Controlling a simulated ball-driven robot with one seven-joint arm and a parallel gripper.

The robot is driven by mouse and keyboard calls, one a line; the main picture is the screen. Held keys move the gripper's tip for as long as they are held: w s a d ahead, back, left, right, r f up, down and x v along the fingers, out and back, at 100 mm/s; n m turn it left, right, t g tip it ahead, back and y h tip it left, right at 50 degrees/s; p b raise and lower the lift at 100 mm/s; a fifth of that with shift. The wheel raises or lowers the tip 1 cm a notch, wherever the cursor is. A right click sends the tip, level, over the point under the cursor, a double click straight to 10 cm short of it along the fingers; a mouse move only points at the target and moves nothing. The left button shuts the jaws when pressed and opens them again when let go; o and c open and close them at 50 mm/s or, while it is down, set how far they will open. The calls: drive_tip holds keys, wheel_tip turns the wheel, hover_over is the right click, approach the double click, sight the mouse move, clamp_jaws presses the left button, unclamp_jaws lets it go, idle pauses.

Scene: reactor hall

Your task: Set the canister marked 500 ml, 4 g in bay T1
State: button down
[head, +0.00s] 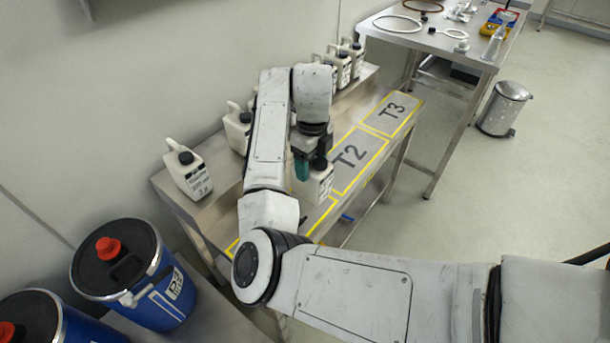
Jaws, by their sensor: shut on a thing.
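My gripper (309,163) is shut on a white canister with a black cap (319,187), held upright at the left edge of bay T2 (347,177). I cannot tell whether its base touches the bench, and its label is not readable. The yellow-outlined bay to the left of T2 (318,213) is mostly hidden by my arm, and its mark does not show. Another white canister (188,173) stands alone at the bench's left end; its label is small and seems to end in "3 g". More canisters stand along the back, one (236,131) partly behind my arm.
Several canisters (343,68) stand at the back right of the bench. Bay T3 (383,118) is empty. Blue drums with red caps (133,273) stand at lower left. A table with rings (425,38) and a metal bin (504,108) are at right.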

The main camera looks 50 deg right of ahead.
drive_tip(key=shift+w+a+f, duration=0.3)
drive_tip(key=shift+w+f, duration=0.15)
drive_tip(key=shift+f, duration=0.25)
drive_tip(key=shift+w+a+f, duration=0.1)
drive_tip(key=shift+w+f, duration=0.1)
drive_tip(key=shift+f, duration=1.55)
drive_tip(key=shift+f, duration=0.2)
drive_tip(key=shift+c, duration=0.4)
unclamp_jaws()
wheel_tip(320, 180, up, 12)
drive_tip(key=shift+r, duration=0.2)
